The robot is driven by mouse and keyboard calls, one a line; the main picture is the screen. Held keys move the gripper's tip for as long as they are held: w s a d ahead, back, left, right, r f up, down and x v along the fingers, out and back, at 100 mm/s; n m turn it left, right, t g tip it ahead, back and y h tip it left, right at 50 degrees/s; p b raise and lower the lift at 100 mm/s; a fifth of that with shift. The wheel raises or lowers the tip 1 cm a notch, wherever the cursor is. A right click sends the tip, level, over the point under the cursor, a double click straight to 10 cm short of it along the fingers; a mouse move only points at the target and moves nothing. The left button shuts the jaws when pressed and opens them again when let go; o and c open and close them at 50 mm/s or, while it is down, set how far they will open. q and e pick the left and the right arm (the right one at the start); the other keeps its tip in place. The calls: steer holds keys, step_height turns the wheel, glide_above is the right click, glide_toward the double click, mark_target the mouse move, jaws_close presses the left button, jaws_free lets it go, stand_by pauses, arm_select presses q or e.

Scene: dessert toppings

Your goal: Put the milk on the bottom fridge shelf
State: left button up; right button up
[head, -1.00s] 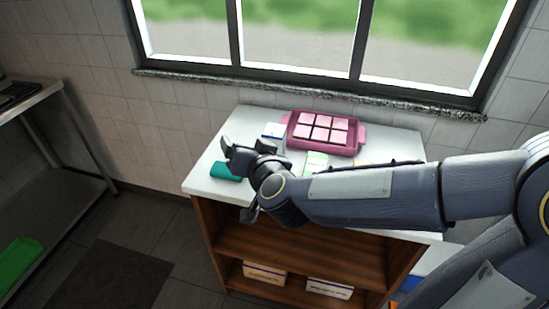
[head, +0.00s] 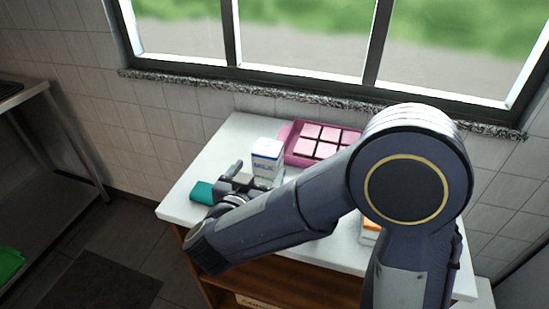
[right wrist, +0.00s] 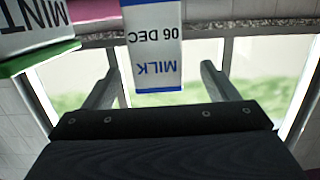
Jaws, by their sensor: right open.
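The milk (head: 268,152) is a white carton with blue edges, standing upright on the white countertop of a wooden shelf unit. My right gripper (head: 240,178) is open, low over the counter, just left of and in front of the carton. In the right wrist view the milk (right wrist: 155,45) appears upside down, with "MILK" and "06 DEC" on it, between the two spread fingers of the gripper (right wrist: 158,70). I cannot tell whether a finger touches it. My left gripper is not in view. No fridge can be made out.
A pink tray (head: 290,150) with pink squares stands behind the carton. A teal object (head: 203,192) lies left of the gripper. A box marked "MINT" (right wrist: 30,32) is close beside the milk. An orange-and-white box (head: 369,229) is partly hidden by my arm. A window is behind.

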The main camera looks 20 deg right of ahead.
mark_target(270, 153)
steer(key=x, duration=0.8)
steer(key=shift+s+d+r, duration=0.1)
steer(key=shift+d+r, duration=0.1)
steer(key=shift+r, duration=0.05)
steer(key=shift+r, duration=0.1)
steer(key=c, duration=1.5)
